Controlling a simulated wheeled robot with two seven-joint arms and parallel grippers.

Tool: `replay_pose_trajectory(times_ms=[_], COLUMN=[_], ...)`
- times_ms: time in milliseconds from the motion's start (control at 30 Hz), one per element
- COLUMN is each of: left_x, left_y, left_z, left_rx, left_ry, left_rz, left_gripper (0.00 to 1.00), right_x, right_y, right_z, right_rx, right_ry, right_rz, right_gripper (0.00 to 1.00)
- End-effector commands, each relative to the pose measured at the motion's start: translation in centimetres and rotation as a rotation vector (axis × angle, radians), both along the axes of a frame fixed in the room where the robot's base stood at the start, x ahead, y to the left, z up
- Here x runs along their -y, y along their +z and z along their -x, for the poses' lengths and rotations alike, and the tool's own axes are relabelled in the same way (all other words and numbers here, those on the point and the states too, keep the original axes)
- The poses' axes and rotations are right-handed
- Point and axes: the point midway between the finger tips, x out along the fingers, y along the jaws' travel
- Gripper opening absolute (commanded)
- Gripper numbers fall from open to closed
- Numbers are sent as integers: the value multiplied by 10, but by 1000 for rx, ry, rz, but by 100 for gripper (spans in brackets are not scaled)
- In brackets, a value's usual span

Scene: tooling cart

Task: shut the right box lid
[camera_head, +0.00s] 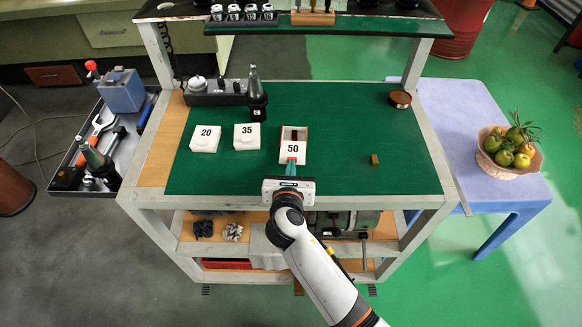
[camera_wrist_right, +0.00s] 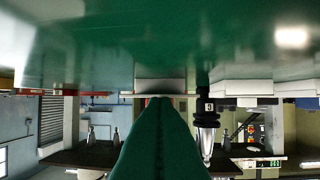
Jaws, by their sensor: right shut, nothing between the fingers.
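The right box (camera_head: 303,133), marked 50, sits on the green mat of the cart. Its white lid (camera_head: 293,151) lies toward the near side and leaves the far part of the box open, with a dark reddish thing inside showing. My right gripper (camera_head: 291,163) is shut and empty, its green fingertips at the near edge of the lid; whether they touch it I cannot tell. In the right wrist view the shut fingers (camera_wrist_right: 155,105) point at a white box face (camera_wrist_right: 160,86). My left gripper is not in view.
Closed white boxes marked 20 (camera_head: 205,139) and 35 (camera_head: 247,137) stand to the left. A black tool holder (camera_head: 256,96) stands behind them. A small brown block (camera_head: 375,160) and a round brown-topped container (camera_head: 400,98) are at right. The mat between is clear.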

Motion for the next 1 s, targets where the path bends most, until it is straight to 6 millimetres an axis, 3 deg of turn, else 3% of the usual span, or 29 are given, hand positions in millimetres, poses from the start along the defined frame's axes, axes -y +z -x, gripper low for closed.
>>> replay_pose_trajectory(times_ms=[200, 500, 1000], left_x=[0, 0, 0], left_y=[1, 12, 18], left_z=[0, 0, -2], left_rx=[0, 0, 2], left_ry=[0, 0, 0], left_rz=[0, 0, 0], left_gripper=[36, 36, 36], right_x=[0, 3, 7], right_y=[1, 1, 2], right_z=[-2, -33, -34], right_rx=[1, 1, 0], right_ry=[0, -1, -2], right_rz=[0, 0, 2], right_gripper=[0, 0, 0])
